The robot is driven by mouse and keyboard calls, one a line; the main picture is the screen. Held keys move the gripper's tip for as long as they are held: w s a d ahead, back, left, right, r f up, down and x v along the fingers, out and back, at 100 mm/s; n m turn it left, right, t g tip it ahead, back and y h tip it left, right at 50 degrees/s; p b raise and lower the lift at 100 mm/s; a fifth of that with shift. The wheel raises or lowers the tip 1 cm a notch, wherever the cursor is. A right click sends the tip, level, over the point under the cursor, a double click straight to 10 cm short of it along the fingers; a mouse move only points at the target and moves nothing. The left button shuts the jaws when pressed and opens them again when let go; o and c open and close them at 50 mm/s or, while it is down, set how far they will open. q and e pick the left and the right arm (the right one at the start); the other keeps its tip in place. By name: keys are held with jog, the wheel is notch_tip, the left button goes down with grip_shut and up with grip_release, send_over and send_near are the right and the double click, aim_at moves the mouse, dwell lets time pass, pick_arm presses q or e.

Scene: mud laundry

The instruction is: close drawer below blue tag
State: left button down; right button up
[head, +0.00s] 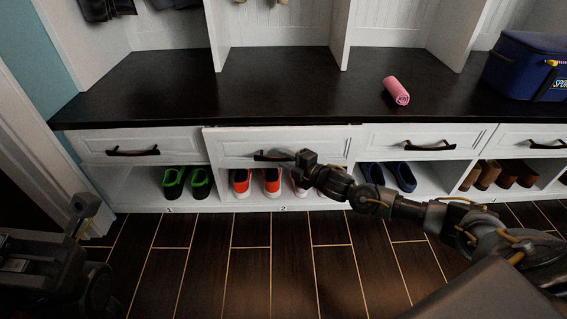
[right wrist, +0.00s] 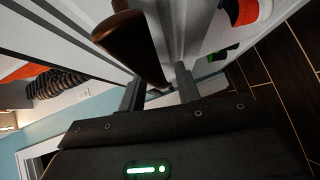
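The second drawer from the left (head: 232,146) has a white front that stands out a little past its neighbours, so it is slightly open. Its dark handle (head: 268,155) is partly hidden by my right gripper (head: 291,157), which is at the handle's right end. In the right wrist view the handle (right wrist: 128,42) is large and close. The two fingers of my right gripper (right wrist: 160,88) are apart, near the handle's end; contact is unclear. My left gripper (head: 80,218) is at the lower left, away from the drawers, its opening unclear. I see no blue tag.
The left drawer (head: 185,146), third drawer (head: 385,138) and fourth drawer (head: 505,137) look shut. Shoes stand in the cubbies below. A pink roll (head: 396,91) and a blue bag (head: 525,68) lie on the dark bench top (head: 270,85). The wood floor (head: 250,270) is clear.

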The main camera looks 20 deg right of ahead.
jog(key=shift+w+a, duration=0.2)
jog(key=shift+w, duration=0.35)
grip_shut()
